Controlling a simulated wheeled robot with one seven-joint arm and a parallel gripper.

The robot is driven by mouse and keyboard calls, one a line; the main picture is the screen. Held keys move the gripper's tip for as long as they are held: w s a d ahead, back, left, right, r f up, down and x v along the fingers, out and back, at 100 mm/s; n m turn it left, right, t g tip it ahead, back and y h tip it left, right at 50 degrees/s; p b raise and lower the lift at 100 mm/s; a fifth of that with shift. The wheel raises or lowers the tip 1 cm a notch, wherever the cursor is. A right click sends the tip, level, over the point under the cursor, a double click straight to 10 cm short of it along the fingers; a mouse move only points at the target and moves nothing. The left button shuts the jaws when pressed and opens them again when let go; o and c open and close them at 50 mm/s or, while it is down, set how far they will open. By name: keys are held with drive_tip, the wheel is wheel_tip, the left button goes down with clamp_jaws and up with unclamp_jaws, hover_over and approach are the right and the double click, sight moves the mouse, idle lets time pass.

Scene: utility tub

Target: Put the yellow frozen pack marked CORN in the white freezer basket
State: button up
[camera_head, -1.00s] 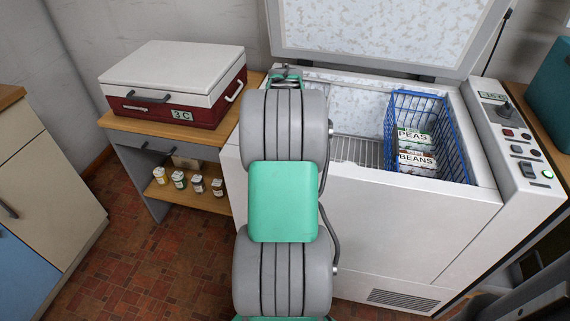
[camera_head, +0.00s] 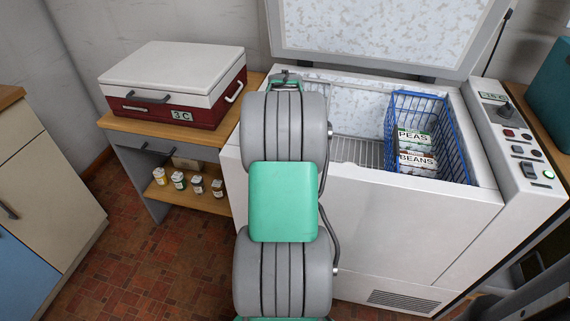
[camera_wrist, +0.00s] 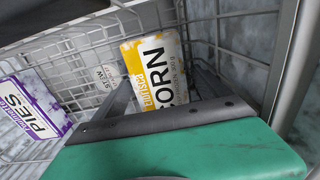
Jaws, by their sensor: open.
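The yellow and white pack marked CORN (camera_wrist: 155,62) shows in the wrist view, tilted against white wire mesh. My gripper (camera_wrist: 162,86) is open, with one finger on either side of the lower part of the pack. I cannot tell whether the fingers touch it. The white wire basket (camera_wrist: 88,46) rises around and behind the pack. A purple and white pack marked PIES (camera_wrist: 30,115) lies to the left, and another pack marked STEW (camera_wrist: 108,84) is partly hidden behind the left finger.
The chest freezer (camera_head: 400,215) stands with its lid (camera_head: 385,30) raised. A blue wire basket (camera_head: 456,145) inside it at the right holds packs marked PEAS (camera_head: 413,137) and BEANS (camera_head: 416,159). A red and white cooler (camera_head: 172,85) sits on the wooden table at left.

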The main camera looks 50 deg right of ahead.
wheel_tip(320, 180, up, 12)
drive_tip(key=p, duration=0.2)
